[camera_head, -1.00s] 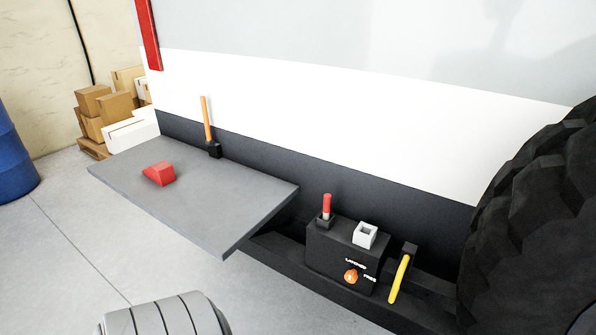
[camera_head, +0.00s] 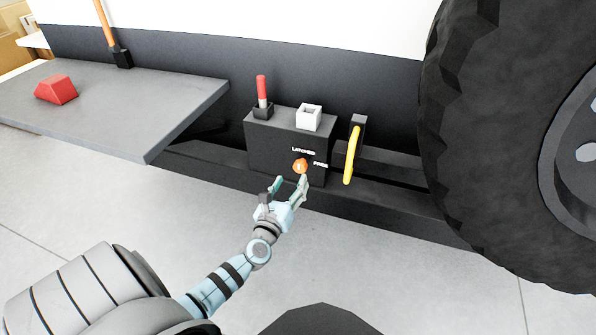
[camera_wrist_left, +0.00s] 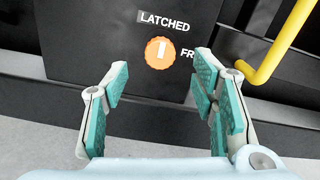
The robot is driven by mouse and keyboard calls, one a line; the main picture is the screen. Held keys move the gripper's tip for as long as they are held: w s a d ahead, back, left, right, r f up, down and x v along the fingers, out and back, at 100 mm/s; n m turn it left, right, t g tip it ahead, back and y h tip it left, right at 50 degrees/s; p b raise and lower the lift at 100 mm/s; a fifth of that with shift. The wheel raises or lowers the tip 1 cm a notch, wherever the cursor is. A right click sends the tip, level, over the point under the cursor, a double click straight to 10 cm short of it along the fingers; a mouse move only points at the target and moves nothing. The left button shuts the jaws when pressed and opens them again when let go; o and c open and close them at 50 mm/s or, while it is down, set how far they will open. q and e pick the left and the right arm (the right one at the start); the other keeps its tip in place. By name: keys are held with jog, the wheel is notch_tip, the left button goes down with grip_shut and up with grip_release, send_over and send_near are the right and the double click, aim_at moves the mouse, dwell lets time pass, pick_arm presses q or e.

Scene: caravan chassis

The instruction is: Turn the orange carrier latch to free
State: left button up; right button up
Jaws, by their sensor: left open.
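The orange carrier latch (camera_head: 300,166) is a small round knob on the front of a dark box (camera_head: 262,150). Its white mark points up toward the word LATCHED; the word FREE (camera_head: 320,164) is to its right. In the left wrist view the knob (camera_wrist_left: 160,53) sits ahead, between and beyond the fingertips. My left gripper (camera_head: 290,186) is open and empty, just in front of and below the knob; no contact shows in the left wrist view (camera_wrist_left: 160,85). My right gripper is not in view.
A yellow handle (camera_head: 351,155) is just right of the box. A red-handled lever (camera_head: 262,90) and white square socket (camera_head: 309,118) are on top. A large tyre (camera_head: 480,120) stands right; a grey shelf (camera_head: 130,105) with a red wedge (camera_head: 56,90) is left.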

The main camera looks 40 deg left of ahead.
aim_at(299, 168)
pick_arm(q)
jog(key=b+x, duration=0.1)
jog(key=x, duration=0.5)
jog(key=shift+f, duration=0.15)
jog(key=shift+w+a+b, duration=0.2)
jog(key=shift+w+b, duration=0.1)
jog(key=shift+w, duration=0.2)
jog(key=shift+c, duration=0.4)
jog(key=c, duration=1.1)
jog(key=shift+o, duration=0.2)
